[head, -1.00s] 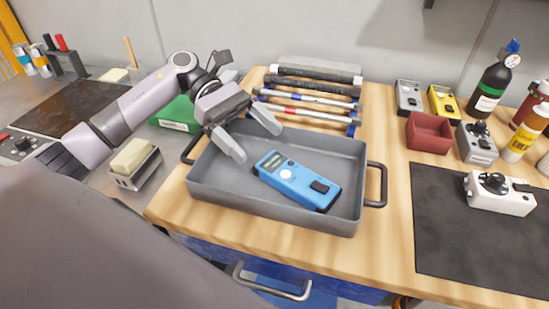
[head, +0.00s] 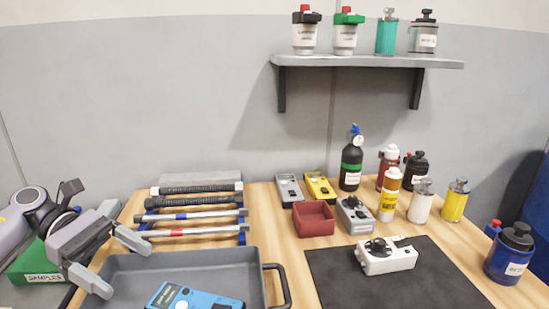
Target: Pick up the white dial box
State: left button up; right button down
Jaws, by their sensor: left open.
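The white dial box (head: 387,257) lies on the black mat (head: 372,287) at the right of the wooden table in the head view. It has a dark dial on top and nothing touches it. My left gripper (head: 116,263) is open and empty over the left part of the grey tray (head: 133,268), well to the left of the white dial box. My right gripper is not in view.
A blue meter (head: 190,299) lies in the tray. A grey dial box (head: 354,214), a red bin (head: 313,218) and several bottles stand behind the mat. Rods on a rack (head: 195,214) lie behind the tray. A shelf (head: 367,62) hangs above.

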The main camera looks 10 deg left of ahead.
aim_at(372, 262)
jog(key=k, duration=1)
